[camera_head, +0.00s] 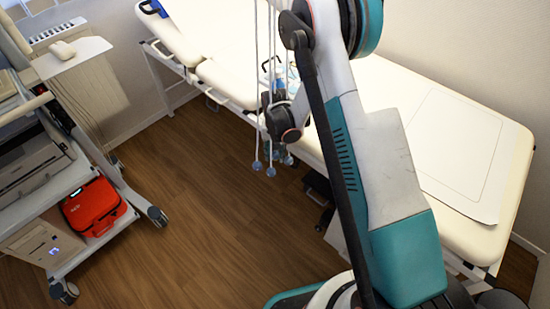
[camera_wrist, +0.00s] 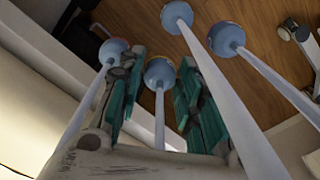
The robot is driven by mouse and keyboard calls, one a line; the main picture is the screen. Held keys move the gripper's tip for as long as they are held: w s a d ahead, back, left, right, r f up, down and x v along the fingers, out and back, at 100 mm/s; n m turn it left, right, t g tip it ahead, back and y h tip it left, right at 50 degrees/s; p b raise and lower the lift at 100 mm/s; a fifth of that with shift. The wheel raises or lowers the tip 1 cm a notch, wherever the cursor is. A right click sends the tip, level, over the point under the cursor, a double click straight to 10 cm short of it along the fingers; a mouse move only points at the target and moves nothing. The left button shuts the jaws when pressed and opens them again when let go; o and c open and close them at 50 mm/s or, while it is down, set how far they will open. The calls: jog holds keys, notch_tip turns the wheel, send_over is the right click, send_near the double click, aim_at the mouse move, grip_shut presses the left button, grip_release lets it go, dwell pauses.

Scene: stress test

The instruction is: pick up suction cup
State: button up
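Several suction cups hang on pale rods or cords. In the wrist view, one blue cup (camera_wrist: 160,72) has its stem running between the two teal-padded fingers of my gripper (camera_wrist: 160,92). The fingers are open, with a gap on both sides of that stem. Another cup (camera_wrist: 113,50) is by the left finger, and two more, a far cup (camera_wrist: 176,14) and a right cup (camera_wrist: 226,38), are beyond the right finger. In the head view, small blue cups (camera_head: 271,171) hang over the floor below my wrist; my fingers are hard to make out there.
A cream treatment bed (camera_head: 510,180) runs behind and right of my arm. A cart (camera_head: 95,215) with a printer and a red case (camera_head: 93,206) stands at the left. Wooden floor (camera_head: 200,215) lies open between them.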

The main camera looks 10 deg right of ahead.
jog(key=shift+r, duration=0.1)
jog(key=c, duration=0.6)
jog(key=shift+r, duration=0.1)
jog(key=shift+c, duration=0.2)
